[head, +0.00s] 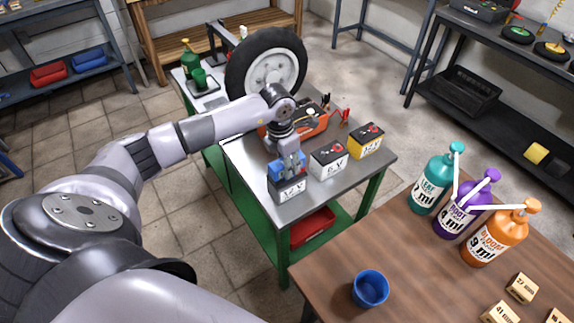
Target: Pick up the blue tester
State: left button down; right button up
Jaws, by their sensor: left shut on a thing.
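My left gripper (287,167) reaches down from the left over the front of the metal-topped workbench (247,165). It is shut on the blue tester (284,163), which shows as a blue body at the fingers and is partly hidden by them. The tester is directly above a battery (288,190) with a "12 V" label and a blue top. I cannot tell whether tester and battery touch. My right gripper is not in view.
A white battery (328,161) and a yellow battery (366,141) stand to the right. An orange tray (313,127) and a large wheel (265,64) are behind. Pump bottles (430,180) and a blue cup (370,288) stand on the wooden table (415,265).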

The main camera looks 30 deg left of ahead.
pick_arm(q)
jog(key=shift+r, duration=0.1)
jog(key=shift+r+p, duration=0.35)
jog(key=shift+p, duration=0.05)
notch_tip(320, 180, up, 26)
jog(key=p, duration=0.1)
jog(key=shift+f+p, duration=0.15)
jog(key=shift+p, duration=0.2)
